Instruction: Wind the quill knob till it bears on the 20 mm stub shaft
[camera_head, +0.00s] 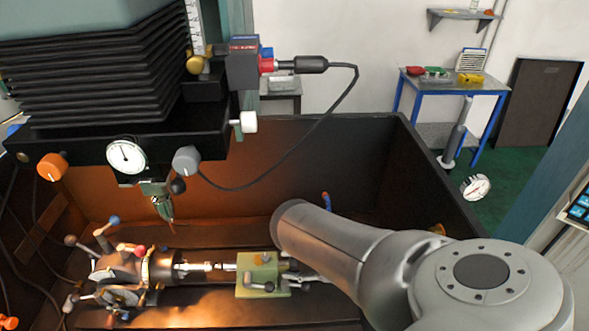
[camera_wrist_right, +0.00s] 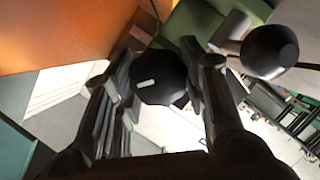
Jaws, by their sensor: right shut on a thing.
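The green tailstock (camera_head: 250,275) stands in the machine tray, its quill (camera_head: 229,267) pointing left at the bright stub shaft (camera_head: 195,267). The shaft sticks out of the indexing chuck (camera_head: 135,270). Quill and shaft ends lie close together; I cannot tell if they touch. In the right wrist view the black quill knob (camera_wrist_right: 158,80) with a pale mark sits between both fingers of my right gripper (camera_wrist_right: 160,68), which is shut on it. In the head view my right forearm mostly hides this gripper and the knob. My left gripper is out of view.
A black ball-ended lever (camera_wrist_right: 270,52) is close beside the right fingers. The dark tray wall (camera_head: 340,140) rises behind. A dial gauge (camera_head: 127,155) and a downward-pointing tool (camera_head: 160,200) hang above the chuck. A blue table (camera_head: 455,85) stands far back.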

